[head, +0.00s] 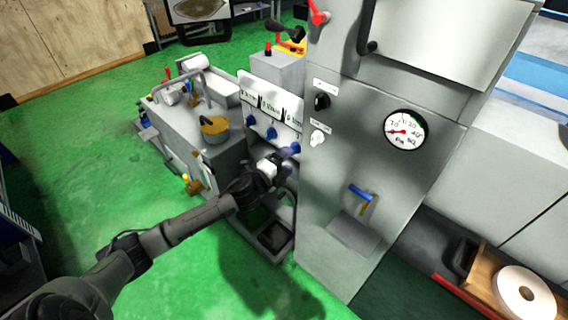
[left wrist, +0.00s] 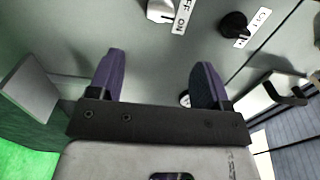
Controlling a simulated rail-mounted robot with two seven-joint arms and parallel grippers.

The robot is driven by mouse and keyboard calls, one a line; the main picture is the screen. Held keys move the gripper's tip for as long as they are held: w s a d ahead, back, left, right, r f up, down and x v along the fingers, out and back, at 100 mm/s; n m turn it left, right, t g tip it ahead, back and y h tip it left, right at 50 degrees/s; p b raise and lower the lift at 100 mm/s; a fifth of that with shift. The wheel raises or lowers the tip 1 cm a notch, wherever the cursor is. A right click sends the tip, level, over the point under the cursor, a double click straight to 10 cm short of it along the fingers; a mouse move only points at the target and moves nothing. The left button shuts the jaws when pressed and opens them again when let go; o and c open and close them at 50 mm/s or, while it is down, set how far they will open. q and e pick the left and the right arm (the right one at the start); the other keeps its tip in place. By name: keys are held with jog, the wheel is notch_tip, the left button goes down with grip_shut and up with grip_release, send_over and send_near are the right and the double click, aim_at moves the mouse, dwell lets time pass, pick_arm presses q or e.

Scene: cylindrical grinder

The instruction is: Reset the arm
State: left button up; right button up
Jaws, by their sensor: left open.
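My left arm comes in from the lower left of the head view. Its gripper (head: 284,154) is beside the left edge of the grey machine cabinet (head: 345,130), close to the row of blue knobs (head: 271,133). In the left wrist view the gripper (left wrist: 158,80) has its two purple fingers spread apart with nothing between them. Beyond the fingers is a grey panel with a white switch (left wrist: 160,11) marked OFF and ON and a black knob (left wrist: 235,24). I cannot tell whether the fingers touch the panel. My right gripper is not in view.
The cabinet carries a round gauge (head: 404,130), a black knob (head: 322,102) and a blue-handled valve (head: 360,193). A grinding wheel (head: 525,294) lies in a wooden box at the lower right. Green floor (head: 90,120) is clear to the left.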

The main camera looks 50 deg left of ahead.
pick_arm(q)
jog(key=shift+s, duration=0.35)
dwell(0.5)
